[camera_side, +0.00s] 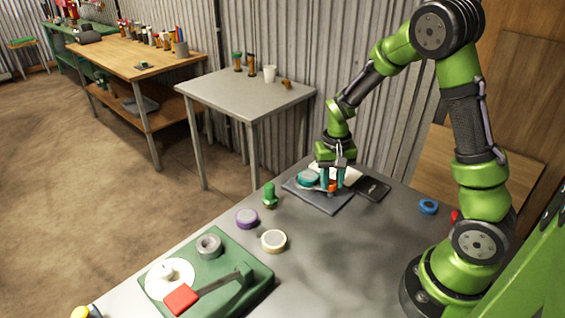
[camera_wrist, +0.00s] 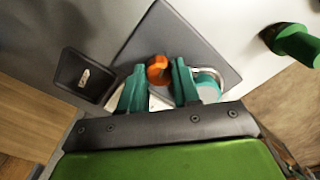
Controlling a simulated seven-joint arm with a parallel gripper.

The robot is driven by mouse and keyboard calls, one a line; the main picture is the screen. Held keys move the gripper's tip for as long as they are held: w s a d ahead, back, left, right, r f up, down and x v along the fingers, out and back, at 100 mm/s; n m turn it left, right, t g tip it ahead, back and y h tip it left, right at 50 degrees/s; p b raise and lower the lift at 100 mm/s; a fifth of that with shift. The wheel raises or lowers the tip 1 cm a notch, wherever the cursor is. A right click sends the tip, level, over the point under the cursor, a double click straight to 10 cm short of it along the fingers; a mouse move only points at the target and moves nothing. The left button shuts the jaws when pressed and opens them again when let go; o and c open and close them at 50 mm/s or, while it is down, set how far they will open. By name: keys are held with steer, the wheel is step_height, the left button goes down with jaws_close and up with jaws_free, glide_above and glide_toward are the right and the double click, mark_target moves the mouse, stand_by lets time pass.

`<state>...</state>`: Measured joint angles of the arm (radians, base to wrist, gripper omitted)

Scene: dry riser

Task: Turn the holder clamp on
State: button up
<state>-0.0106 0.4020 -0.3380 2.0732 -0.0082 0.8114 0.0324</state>
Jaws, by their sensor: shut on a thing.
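An orange knob (camera_side: 332,187), which I take to be part of the holder clamp, is at my gripper's fingertips over a dark grey plate (camera_side: 318,203). The orange knob (camera_wrist: 158,68) shows between the fingertips in the wrist view. A teal round part with a pale rim (camera_side: 307,178) is beside it on the plate; it also shows in the wrist view (camera_wrist: 208,85). My gripper (camera_side: 333,183) points down, its two teal fingers shut on the orange knob. The fingers hide parts of the holder, and I cannot tell the clamp's setting.
A black flat device (camera_side: 373,188) lies right of the plate. A green upright piece (camera_side: 270,195), purple roll (camera_side: 247,218), cream roll (camera_side: 273,241) and blue ring (camera_side: 428,207) stand around. A green base with a red-ended lever (camera_side: 180,299) is at the front left.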

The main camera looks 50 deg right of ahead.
mark_target(332, 182)
steer(key=shift+m, duration=2.2)
steer(key=o, duration=1.1)
steer(key=shift+c, duration=0.2)
steer(key=shift+r, duration=0.1)
step_height(332, 182, up, 17)
